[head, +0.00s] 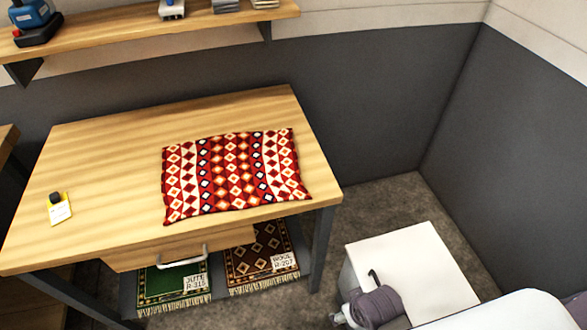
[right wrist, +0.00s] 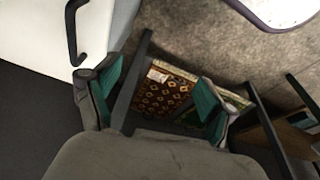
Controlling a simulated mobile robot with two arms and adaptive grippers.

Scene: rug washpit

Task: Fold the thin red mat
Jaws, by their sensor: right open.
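The thin red mat (head: 236,172), patterned with white, orange and black diamonds, lies on the right part of the wooden table (head: 110,150). Its near edge is close to the table's front edge. It looks flat with slightly wavy edges; I cannot tell how many layers it has. My right gripper (right wrist: 158,78) is open and empty in the right wrist view, its teal pads wide apart. It is low, right of the table and beside the white cabinet, away from the mat. My left gripper does not show.
A black item on a yellow-and-white card (head: 59,208) lies at the table's left. Labelled green (head: 172,281) and brown (head: 258,256) rugs lie on the shelf below the drawer handle (head: 182,258). The white cabinet (head: 415,265) stands right. A wall shelf (head: 130,32) hangs above.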

